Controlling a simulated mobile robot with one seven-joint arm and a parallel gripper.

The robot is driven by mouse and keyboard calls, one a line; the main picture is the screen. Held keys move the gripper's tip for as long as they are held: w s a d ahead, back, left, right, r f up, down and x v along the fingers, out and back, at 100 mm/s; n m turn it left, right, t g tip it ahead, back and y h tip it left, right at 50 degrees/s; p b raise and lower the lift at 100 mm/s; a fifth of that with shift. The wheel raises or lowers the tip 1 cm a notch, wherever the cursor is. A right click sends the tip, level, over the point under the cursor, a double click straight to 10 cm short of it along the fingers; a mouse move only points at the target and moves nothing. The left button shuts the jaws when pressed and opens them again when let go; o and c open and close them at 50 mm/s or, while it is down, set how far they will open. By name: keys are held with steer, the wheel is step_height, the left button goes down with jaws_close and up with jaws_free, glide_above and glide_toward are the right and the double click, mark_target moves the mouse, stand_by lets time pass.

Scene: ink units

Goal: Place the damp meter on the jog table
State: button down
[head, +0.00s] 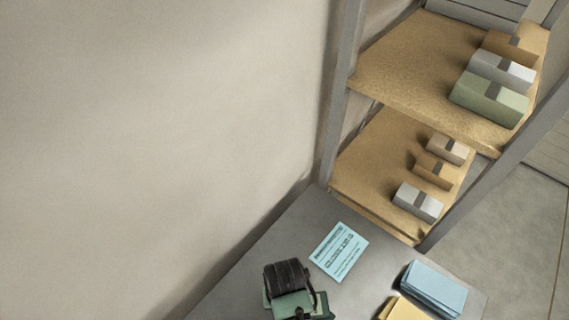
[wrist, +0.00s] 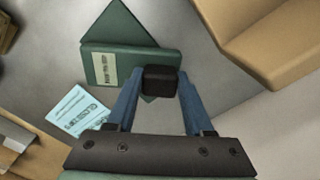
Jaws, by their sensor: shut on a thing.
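In the wrist view, my gripper (wrist: 160,84) has its blue fingers closed on a small black block-like thing, which I take to be the damp meter (wrist: 161,77). I see it nearly end-on, so most of its shape is hidden. Just beyond it is a dark green piece with a pale label (wrist: 118,68) and slanted green plates, likely the jog table; the held thing covers part of it. I cannot judge the gap between them. In the head view, a black ribbed shape overlaps green parts (head: 295,304) at the bottom edge; I cannot separate them clearly.
A cyan printed card (head: 338,251) lies on the grey worktop (head: 300,222). Blue sheets (head: 436,287) and a yellow stack (head: 402,310) lie at the lower right. A shelf unit (head: 385,82) with several boxes stands behind. A pale wall (head: 150,130) is on the left.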

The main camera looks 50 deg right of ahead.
steer(key=shift+f, duration=0.6)
steer(key=shift+f, duration=0.2)
steer(key=shift+c, duration=1.4)
jaws_free()
step_height(320, 180, up, 12)
steer(key=shift+r, duration=0.2)
